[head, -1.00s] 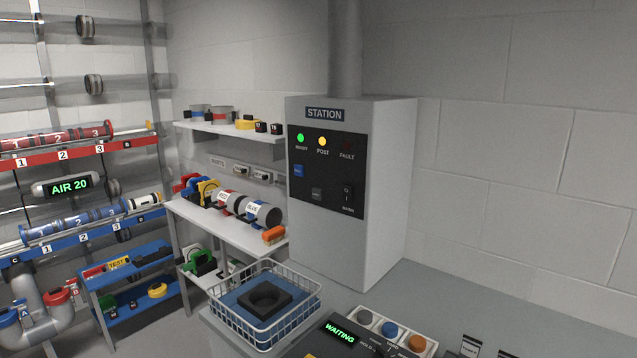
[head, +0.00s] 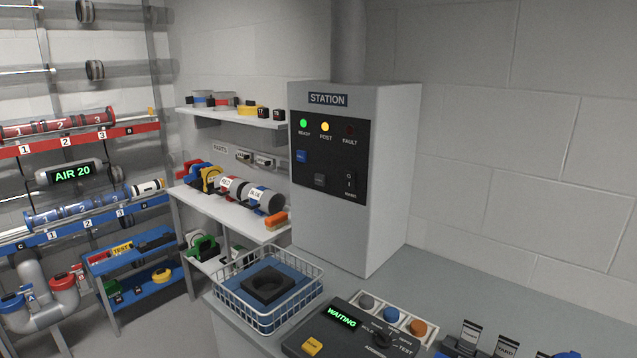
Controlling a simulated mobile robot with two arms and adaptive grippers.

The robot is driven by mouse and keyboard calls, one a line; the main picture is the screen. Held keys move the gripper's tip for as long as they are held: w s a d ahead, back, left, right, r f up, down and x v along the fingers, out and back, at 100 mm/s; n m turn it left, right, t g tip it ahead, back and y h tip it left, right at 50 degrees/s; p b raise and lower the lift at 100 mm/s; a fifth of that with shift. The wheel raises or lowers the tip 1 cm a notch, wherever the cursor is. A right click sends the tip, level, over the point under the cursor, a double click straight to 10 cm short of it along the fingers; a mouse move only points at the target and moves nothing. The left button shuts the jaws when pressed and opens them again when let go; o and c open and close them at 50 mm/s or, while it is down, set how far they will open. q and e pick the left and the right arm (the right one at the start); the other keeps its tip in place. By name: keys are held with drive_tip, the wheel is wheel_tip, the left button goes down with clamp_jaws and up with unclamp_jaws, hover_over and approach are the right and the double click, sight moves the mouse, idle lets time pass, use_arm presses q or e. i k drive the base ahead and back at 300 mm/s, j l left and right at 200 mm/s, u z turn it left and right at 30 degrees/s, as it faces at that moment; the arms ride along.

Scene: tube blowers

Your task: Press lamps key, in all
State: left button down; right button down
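The grey station box (head: 393,190) stands on the counter with a black panel (head: 329,197). The panel has a lit green lamp (head: 303,123), a lit yellow lamp (head: 325,126) marked POST, and a dark FAULT lamp (head: 349,130). Below them are a blue key (head: 301,156), a dark grey key (head: 319,180) and a black rocker switch (head: 349,183). The lettering on both keys is too small to read, so I cannot tell which is the lamps key. Neither of my grippers is in view.
A console (head: 325,331) in front reads WAITING and has a yellow key (head: 312,346). Grey, blue and orange round buttons stand behind it. A white wire basket (head: 316,288) sits left of it. Shelves and tube racks stand at left.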

sight(320, 179)
drive_tip(key=i+j+z, duration=0.3)
drive_tip(key=z, duration=0.15)
drive_tip(key=i+j+z, duration=0.25)
drive_tip(key=j+z, duration=0.25)
